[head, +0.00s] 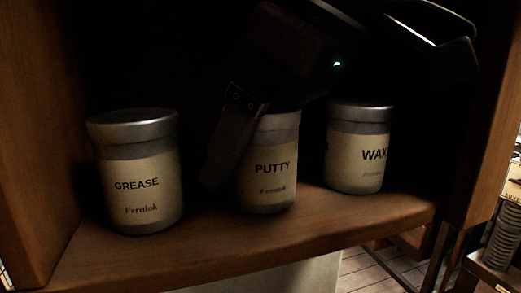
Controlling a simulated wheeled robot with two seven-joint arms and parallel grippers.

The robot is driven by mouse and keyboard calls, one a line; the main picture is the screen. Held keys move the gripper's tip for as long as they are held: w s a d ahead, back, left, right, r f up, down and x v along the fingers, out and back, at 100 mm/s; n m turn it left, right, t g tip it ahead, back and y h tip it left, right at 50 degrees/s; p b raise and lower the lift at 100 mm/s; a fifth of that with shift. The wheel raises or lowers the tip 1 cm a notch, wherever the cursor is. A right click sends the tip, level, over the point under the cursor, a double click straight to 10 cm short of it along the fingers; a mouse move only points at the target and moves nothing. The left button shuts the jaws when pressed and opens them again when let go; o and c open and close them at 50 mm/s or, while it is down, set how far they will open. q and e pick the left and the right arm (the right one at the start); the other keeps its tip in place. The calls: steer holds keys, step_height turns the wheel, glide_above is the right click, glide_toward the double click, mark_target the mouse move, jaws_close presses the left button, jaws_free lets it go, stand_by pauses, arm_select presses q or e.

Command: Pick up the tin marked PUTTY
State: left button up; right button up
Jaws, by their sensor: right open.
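The tin marked PUTTY (270,178) stands upright on the wooden shelf, in the middle of a row of three tins. It is pale grey with a cream label, and its lid is partly hidden by my right gripper (240,150). My right gripper reaches in from above and is open. One dark finger hangs down just left of the PUTTY tin and overlaps its left edge. The other finger is not clearly visible. I cannot tell whether the finger touches the tin. My left gripper is not in view.
The GREASE tin (138,178) stands at the left and the WAX tin (358,155) at the right. The wooden shelf (200,248) has side walls at left and right, and its back is dark. Bare shelf lies between the tins. Beyond it, a tiled floor (370,275) shows.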

steer(key=shift+w+a+f, duration=0.1)
steer(key=shift+a+f, duration=0.1)
steer(key=shift+f, duration=0.2)
steer(key=shift+s, duration=0.25)
steer(key=shift+c, duration=0.4)
steer(key=shift+w, duration=0.1)
steer(key=c, duration=1.2)
steer(key=shift+r, duration=0.25)
